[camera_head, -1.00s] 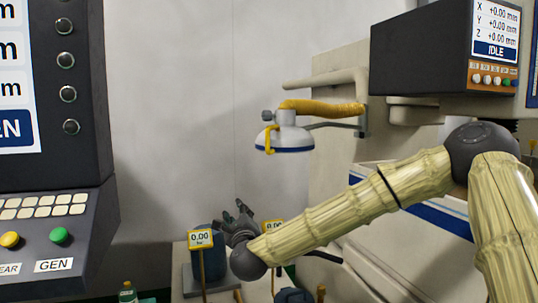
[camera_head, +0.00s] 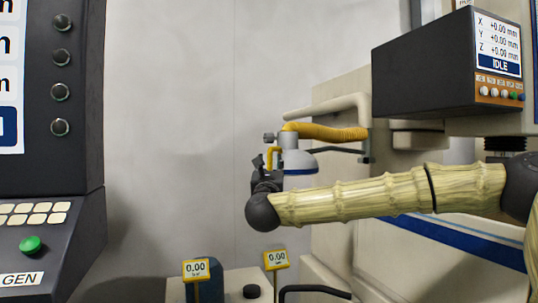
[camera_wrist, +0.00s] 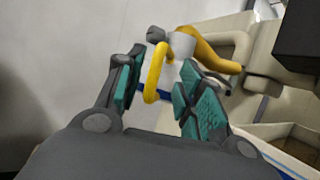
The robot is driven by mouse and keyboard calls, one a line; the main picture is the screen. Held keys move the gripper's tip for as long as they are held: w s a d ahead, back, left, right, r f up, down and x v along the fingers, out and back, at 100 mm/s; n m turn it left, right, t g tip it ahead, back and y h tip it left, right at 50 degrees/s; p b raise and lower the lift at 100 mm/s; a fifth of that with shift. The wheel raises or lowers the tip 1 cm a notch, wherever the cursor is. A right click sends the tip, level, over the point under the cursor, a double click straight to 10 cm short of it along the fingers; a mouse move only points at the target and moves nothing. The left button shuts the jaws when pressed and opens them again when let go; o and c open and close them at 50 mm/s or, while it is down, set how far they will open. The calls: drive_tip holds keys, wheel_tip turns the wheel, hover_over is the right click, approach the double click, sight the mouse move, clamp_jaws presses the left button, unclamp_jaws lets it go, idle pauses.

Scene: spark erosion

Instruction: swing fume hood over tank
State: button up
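The fume hood (camera_head: 299,161) is a white dome with a blue rim, a yellow hose on top and a yellow loop handle (camera_head: 274,155). It hangs from a swing arm on the machine. My gripper (camera_head: 262,165) is raised in front of the hood's left side and hides part of it. In the wrist view my gripper (camera_wrist: 152,92) is open, with teal finger pads spread on either side of the yellow handle (camera_wrist: 157,72). I cannot tell whether a pad touches it. The tank (camera_wrist: 295,145) shows at the lower right of the wrist view.
The machine's display box (camera_head: 430,75) reads IDLE at the right. A control console (camera_head: 50,180) stands close at the left. Two yellow 0.00 signs (camera_head: 197,269) rise from below. The wall behind the hood is clear.

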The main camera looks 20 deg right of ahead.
sight(270, 156)
drive_tip(key=p+x, duration=0.2)
drive_tip(key=x, duration=0.5)
drive_tip(key=shift+a, duration=0.1)
clamp_jaws()
